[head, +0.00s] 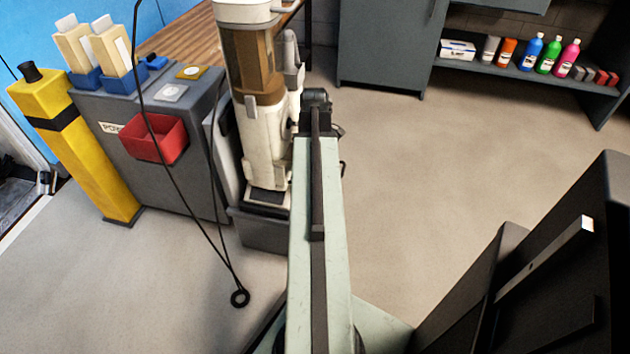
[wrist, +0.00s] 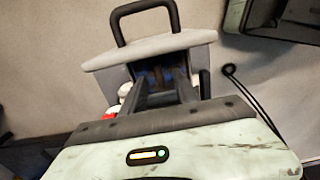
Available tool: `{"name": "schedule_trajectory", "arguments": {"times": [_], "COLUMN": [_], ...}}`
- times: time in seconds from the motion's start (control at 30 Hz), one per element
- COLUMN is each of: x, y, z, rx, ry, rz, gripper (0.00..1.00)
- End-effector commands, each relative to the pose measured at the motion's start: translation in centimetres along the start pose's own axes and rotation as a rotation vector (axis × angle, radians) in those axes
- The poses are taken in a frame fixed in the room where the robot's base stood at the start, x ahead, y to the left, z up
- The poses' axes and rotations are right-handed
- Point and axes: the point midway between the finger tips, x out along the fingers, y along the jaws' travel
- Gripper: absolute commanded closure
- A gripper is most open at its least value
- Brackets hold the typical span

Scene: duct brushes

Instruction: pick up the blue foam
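In the head view, a small blue piece (head: 153,62) lies on top of the grey cabinet (head: 160,178), behind the blue holders; I cannot tell if it is the foam. In the wrist view, a bluish and brown patch (wrist: 157,77) shows below and between my fingers, under a pale grey part with a dark handle (wrist: 145,18); its identity is unclear. My gripper (wrist: 166,84) has its two dark fingers apart, with nothing clearly held. In the head view, the end of my arm (head: 318,98) is close to the right side of the white machine; its fingers are hidden there.
The tall white machine with a brown see-through section (head: 255,65) stands beside my arm. A red bin (head: 153,138) is on the cabinet front, with a yellow post (head: 75,145) at left. A black cable loop (head: 240,298) hangs near the floor.

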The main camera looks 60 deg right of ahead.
Motion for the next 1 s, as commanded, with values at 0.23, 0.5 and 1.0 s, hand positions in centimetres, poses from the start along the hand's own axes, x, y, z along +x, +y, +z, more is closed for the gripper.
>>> {"name": "schedule_trajectory", "arguments": {"times": [0.23, 0.5, 1.0], "x": [0.2, 0.1, -1.8], "y": [0.0, 0.0, 0.0], "z": [0.0, -0.1, -0.1], "rx": [-0.001, -0.001, -0.002], "ry": [0.0, 0.0, 0.0], "rz": [0.0, 0.0, 0.0], "gripper": [0.69, 1.0, 1.0]}}
